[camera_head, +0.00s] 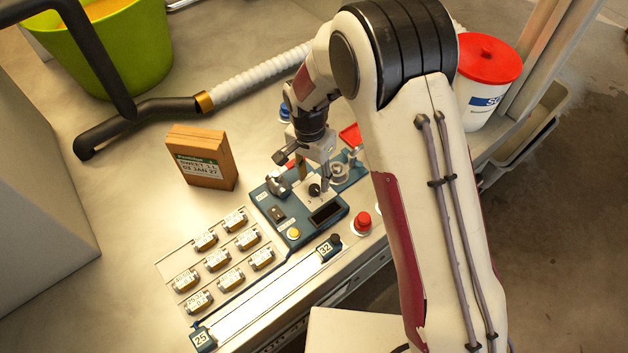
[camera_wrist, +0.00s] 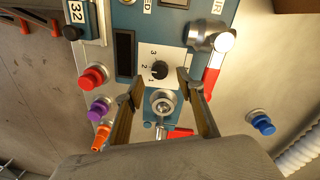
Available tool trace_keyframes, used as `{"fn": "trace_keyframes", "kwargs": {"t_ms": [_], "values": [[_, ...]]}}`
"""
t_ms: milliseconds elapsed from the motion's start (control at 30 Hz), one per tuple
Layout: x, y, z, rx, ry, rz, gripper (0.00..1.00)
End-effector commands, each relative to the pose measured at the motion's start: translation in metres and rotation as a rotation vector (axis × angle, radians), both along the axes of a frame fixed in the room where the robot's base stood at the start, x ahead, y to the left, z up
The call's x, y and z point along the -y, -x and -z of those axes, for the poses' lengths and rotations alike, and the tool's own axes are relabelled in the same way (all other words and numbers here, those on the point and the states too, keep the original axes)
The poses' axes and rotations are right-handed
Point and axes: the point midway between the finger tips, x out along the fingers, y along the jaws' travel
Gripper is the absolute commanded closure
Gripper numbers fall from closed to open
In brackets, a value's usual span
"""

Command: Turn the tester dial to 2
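The tester is a blue box on the bench (camera_head: 266,200); its blue panel also fills the upper middle of the wrist view (camera_wrist: 124,14). Its dial is a small black round knob (camera_wrist: 159,70) on a white plate marked 1, 2 and 3; it also shows in the head view (camera_head: 314,189). I cannot tell for certain which number the knob points at. My gripper (camera_wrist: 156,84) is open, its two fingers spread apart, with the tips just short of the dial and on either side of it. In the head view my gripper (camera_head: 318,172) is over the tester, close to the dial.
A silver round fitting (camera_wrist: 162,102) lies between the fingers. A silver lever with a red part (camera_wrist: 212,75) stands right of the dial. Red (camera_wrist: 93,77), purple and orange knobs are at left. A cardboard box (camera_head: 202,158) and several small labelled blocks stand nearby.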

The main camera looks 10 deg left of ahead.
Motion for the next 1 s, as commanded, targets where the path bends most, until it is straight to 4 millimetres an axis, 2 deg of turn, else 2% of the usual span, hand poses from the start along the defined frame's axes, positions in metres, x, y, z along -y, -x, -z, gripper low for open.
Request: {"fn": "trace_keyframes", "kwargs": {"t_ms": [300, 500, 700, 1000], "values": [[-0.003, -0.002, -0.048, 0.004, -0.002, 0.0, 0.62], [-0.004, -0.002, -0.072, 0.003, -0.001, 0.0, 0.62], [-0.004, -0.002, -0.084, 0.002, -0.001, 0.0, 0.62], [-0.004, -0.002, -0.086, 0.0, 0.0, 0.0, 0.62]]}}
